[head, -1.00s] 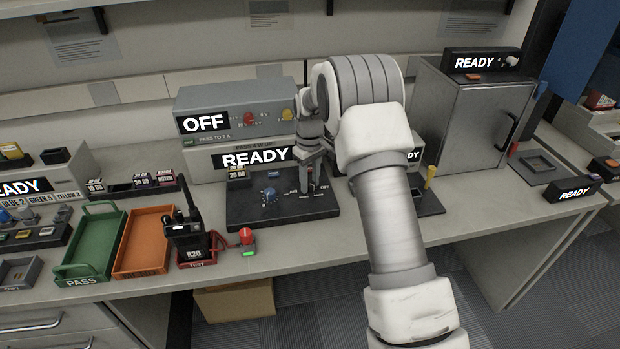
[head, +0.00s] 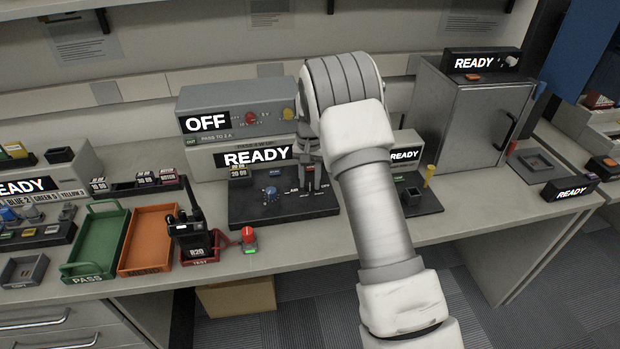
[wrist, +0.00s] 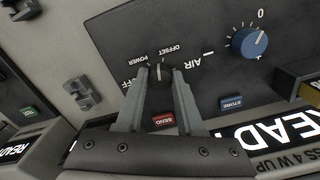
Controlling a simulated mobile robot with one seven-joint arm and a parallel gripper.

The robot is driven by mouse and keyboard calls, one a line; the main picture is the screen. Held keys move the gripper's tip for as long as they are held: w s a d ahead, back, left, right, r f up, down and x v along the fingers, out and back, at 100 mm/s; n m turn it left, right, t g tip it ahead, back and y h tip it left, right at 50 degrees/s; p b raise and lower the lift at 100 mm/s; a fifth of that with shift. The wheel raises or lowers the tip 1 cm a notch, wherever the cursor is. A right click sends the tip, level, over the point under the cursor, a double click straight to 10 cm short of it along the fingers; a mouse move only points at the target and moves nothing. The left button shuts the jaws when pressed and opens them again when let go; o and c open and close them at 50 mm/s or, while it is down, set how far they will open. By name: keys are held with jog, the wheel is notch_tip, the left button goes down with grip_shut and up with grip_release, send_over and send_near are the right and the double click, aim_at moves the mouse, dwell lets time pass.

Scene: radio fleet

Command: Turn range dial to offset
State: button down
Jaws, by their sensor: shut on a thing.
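The range dial is a small dark knob (wrist: 160,72) with a pale pointer line, on the dark panel (wrist: 205,75) in the wrist view. Labels OFFSET, POWER and AIR are printed around it; another label is partly hidden by a finger. The pointer appears to lie near OFFSET and POWER; its exact setting is unclear. My gripper (wrist: 160,92) is shut on the dial, one finger on each side. In the head view my gripper (head: 311,180) reaches down onto the right part of the black panel (head: 245,210), hiding the dial.
A blue knob (wrist: 250,43) sits beside the dial, with red SEND (wrist: 163,118) and blue STORE (wrist: 231,103) buttons near. A handheld radio (head: 190,235) stands left, by a red-topped button (head: 248,236). A READY display (head: 256,156) is behind the panel.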

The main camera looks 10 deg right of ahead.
aim_at(310, 183)
jog(key=shift+m, duration=1.6)
jog(key=c, duration=0.5)
grip_release()
jog(key=shift+r, duration=0.15)
notch_tip(310, 183, up, 17)
jog(key=shift+r+p, duration=0.15)
jog(key=shift+p, duration=0.9)
